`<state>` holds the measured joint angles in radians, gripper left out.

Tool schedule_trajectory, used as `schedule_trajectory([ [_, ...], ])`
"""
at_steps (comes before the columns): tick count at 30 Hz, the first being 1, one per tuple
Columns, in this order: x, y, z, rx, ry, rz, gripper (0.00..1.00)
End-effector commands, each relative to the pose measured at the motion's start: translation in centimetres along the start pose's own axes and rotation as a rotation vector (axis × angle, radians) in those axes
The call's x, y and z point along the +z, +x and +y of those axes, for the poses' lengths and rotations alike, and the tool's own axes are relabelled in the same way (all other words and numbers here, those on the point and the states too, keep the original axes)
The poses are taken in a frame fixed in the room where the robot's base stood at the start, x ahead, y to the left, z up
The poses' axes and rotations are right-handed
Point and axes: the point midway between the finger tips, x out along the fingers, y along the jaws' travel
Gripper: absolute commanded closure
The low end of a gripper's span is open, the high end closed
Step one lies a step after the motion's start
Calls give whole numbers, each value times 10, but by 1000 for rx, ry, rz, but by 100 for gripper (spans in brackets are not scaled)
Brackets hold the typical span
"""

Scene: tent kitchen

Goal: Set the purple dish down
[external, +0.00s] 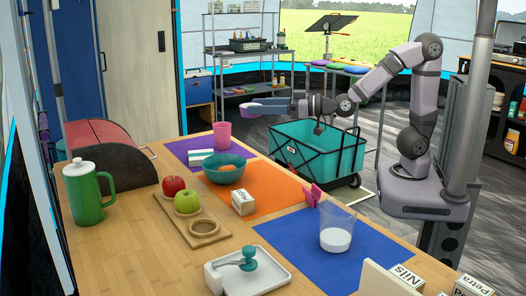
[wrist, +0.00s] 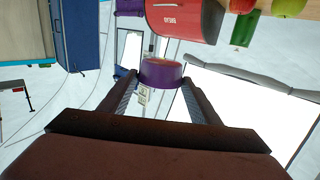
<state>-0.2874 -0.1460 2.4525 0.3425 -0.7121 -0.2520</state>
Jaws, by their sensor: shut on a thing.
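The purple dish (external: 258,108) is held in the air by my gripper (external: 291,106), near the far right side of the table. In the wrist view the dish (wrist: 161,74) sits between the two fingertips (wrist: 158,86), with a small pale tag on its near side. My gripper is shut on it. The dish looks roughly level in the external view, with clear air beneath it. The wooden board (external: 171,212) on the table carries a red apple (external: 173,186), a green apple (external: 187,202) and an empty round recess (external: 204,227).
A pink cup (external: 222,134) stands on the purple mat (external: 180,149). A glass of white liquid (external: 337,232) stands on the blue mat (external: 290,232). A teal wagon (external: 300,150) is beyond the table.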

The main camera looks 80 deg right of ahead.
Motion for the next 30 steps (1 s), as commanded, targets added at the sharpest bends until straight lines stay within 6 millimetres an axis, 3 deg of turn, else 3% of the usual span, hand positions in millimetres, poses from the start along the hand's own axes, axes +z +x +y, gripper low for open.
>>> schedule_trajectory([
  [6,17,-1,-4,-79,-5,-14,66],
  [15,44,4,5,-93,-3,-10,66],
  [24,58,-12,31,-46,-1,-4,66],
  [30,55,-30,53,1,1,-7,66],
])
